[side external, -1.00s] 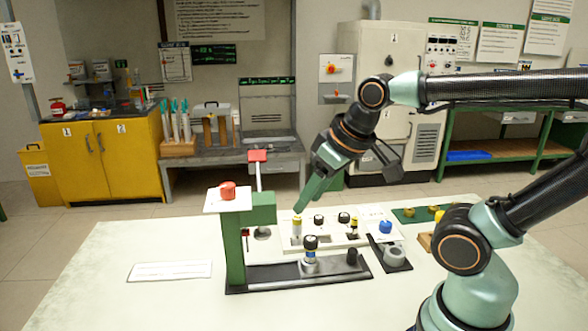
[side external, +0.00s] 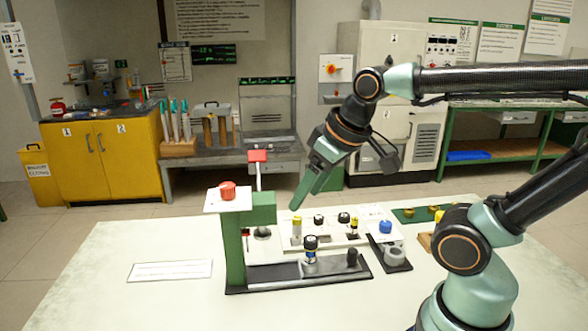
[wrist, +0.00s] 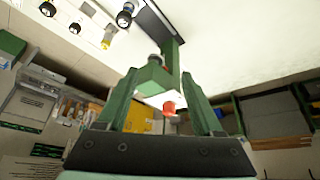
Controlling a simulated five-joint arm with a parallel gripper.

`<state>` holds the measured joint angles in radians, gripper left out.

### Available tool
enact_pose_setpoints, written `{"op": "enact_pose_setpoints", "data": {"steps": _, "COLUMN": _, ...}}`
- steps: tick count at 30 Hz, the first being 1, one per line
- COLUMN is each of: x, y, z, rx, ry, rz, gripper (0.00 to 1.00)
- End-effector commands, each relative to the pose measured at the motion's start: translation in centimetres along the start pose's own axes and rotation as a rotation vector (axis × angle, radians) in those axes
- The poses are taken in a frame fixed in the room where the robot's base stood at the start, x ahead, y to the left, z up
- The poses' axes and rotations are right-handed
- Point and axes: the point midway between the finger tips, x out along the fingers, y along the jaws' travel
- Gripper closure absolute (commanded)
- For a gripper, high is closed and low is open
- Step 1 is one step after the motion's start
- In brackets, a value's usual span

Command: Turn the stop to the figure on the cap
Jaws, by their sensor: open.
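A green press post (side external: 233,250) stands on a dark base at the table's middle. A red knob (side external: 227,190) sits on a white plate (side external: 214,205) at its top. A red-topped lever (side external: 257,156) rises behind the press's green block (side external: 262,209). A rod with a black cap (side external: 310,243) stands upright on the base; I cannot read a figure on the cap. My gripper (side external: 297,207) is open and empty, right of the press head and pointing down-left. In the wrist view, the red knob (wrist: 169,107) shows between the fingers (wrist: 160,75), apart from them.
A white tray (side external: 350,239) with several capped rods lies behind the base. A blue knob (side external: 386,227) and grey ring (side external: 394,255) are to the right. A white card (side external: 170,270) lies left. The front table is clear.

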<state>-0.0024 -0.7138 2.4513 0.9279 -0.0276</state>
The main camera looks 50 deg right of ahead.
Motion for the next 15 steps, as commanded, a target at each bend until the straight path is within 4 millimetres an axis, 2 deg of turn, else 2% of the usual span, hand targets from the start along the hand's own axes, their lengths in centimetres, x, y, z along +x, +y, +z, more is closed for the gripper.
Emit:
{"op": "enact_pose_setpoints", "data": {"steps": 9, "x": -2.8, "y": -0.7, "z": -7.8, "rx": -0.282, "ry": -0.142, "rz": -0.033, "gripper": 0.32}}
{"op": "enact_pose_setpoints", "data": {"steps": 15, "x": -3.3, "y": -1.3, "z": -12.7, "rx": -0.486, "ry": -0.238, "rz": -0.077, "gripper": 0.32}}
